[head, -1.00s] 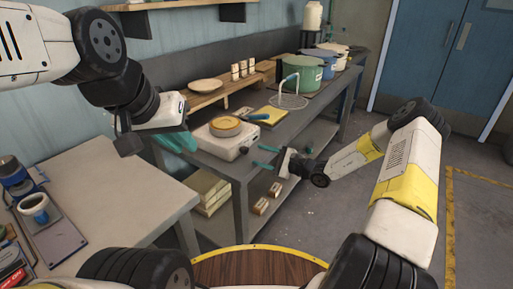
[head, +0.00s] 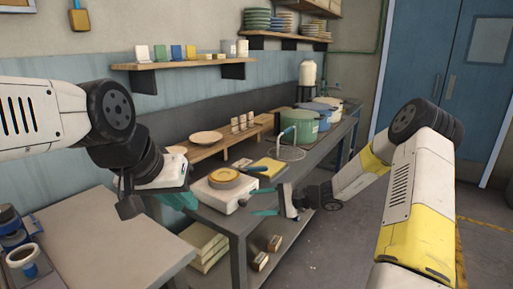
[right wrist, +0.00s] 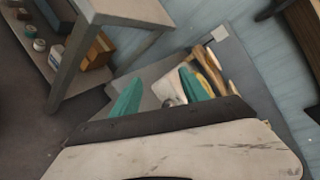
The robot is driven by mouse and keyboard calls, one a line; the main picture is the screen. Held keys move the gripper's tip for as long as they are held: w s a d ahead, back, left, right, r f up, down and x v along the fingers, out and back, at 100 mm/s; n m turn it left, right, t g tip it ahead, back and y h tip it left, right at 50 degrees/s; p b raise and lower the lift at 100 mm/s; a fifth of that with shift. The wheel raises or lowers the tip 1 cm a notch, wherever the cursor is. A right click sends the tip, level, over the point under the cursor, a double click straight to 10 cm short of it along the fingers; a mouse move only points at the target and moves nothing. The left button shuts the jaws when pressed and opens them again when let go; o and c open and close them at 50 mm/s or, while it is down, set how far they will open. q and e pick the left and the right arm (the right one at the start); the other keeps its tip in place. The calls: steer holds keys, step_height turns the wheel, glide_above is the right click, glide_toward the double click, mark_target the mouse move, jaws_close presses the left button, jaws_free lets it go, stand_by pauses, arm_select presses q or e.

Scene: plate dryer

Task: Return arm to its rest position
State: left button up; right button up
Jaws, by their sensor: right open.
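My right gripper (head: 266,201) is beside the front edge of the grey workbench (head: 238,228), its two teal fingers spread apart and nothing seen between them. The same open fingers show in the right wrist view (right wrist: 160,95), above the wrist housing. My left gripper (head: 178,200) has teal fingers by the left end of the bench. They are mostly hidden by its wrist, so I cannot tell their opening. A tan round dish (head: 224,178) sits on a white boxy appliance (head: 226,196) between the two grippers.
A wooden riser (head: 222,143) holds a plate (head: 206,137). A pale table (head: 95,245) is at lower left. Floor to the right is open.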

steer(key=s+d+r+n+h, duration=0.3)
steer(key=s+d+r+h, duration=0.1)
steer(key=s+r, duration=0.3)
steer(key=s+d+r+n+t+h, duration=0.1)
steer(key=s+d+r+n+h, duration=0.2)
steer(key=s+r, duration=0.4)
steer(key=s+d+r+n+t+h, duration=0.1)
steer(key=s+d+r+n+h, duration=0.2)
steer(key=s, duration=1.2)
steer(key=d+r+h, duration=0.2)
steer(key=d+r, duration=0.1)
steer(key=r, duration=0.1)
steer(key=shift+s+n, duration=0.2)
steer(key=shift+n, duration=0.1)
steer(key=shift+r, duration=0.15)
